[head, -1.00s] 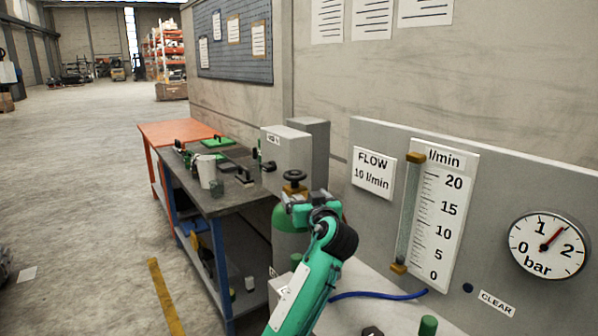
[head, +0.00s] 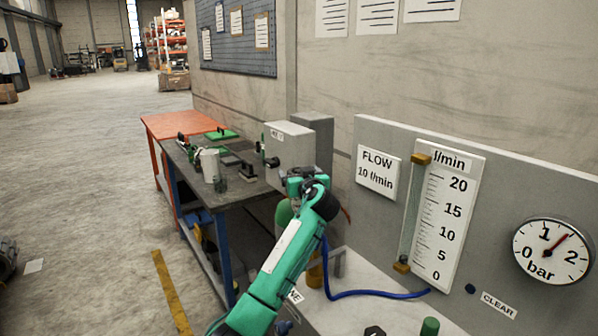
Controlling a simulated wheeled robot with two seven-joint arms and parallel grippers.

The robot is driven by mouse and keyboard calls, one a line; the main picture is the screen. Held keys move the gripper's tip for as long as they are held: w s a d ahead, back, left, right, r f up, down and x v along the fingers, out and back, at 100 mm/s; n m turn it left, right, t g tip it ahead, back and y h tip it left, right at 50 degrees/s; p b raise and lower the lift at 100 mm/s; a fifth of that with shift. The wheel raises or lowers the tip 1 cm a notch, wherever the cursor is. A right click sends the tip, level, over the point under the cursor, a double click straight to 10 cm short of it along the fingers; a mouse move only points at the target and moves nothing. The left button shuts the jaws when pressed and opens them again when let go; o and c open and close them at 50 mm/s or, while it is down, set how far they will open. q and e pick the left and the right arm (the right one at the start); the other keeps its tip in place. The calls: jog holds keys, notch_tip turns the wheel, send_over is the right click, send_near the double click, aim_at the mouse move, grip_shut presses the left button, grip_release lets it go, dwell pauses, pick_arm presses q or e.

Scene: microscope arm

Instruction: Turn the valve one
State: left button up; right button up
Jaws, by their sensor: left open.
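My left arm reaches up from the bottom, and its green and grey gripper (head: 300,178) is open in front of the top of a green gas cylinder (head: 284,214). The black handwheel and brass valve on the cylinder are hidden behind the gripper and wrist. I cannot tell whether the fingers touch the wheel. A white label (head: 295,296), partly covered by my arm, ends in "NE". The round bar gauge (head: 551,251) has its red needle between 1 and 2. The flow tube (head: 416,212) stands beside a 0 to 20 l/min scale (head: 447,215). My right gripper is out of view.
A grey panel (head: 385,226) rises behind a pale bench, with a "FLOW 10 l/min" card (head: 377,171) on it. A blue hose (head: 375,294) runs along the bench. A dark workbench (head: 235,196) with tools and a grey box (head: 289,150) stand left.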

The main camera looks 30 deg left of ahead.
pick_arm(q)
jog(key=shift+w+a, duration=0.2)
jog(key=c, duration=1)
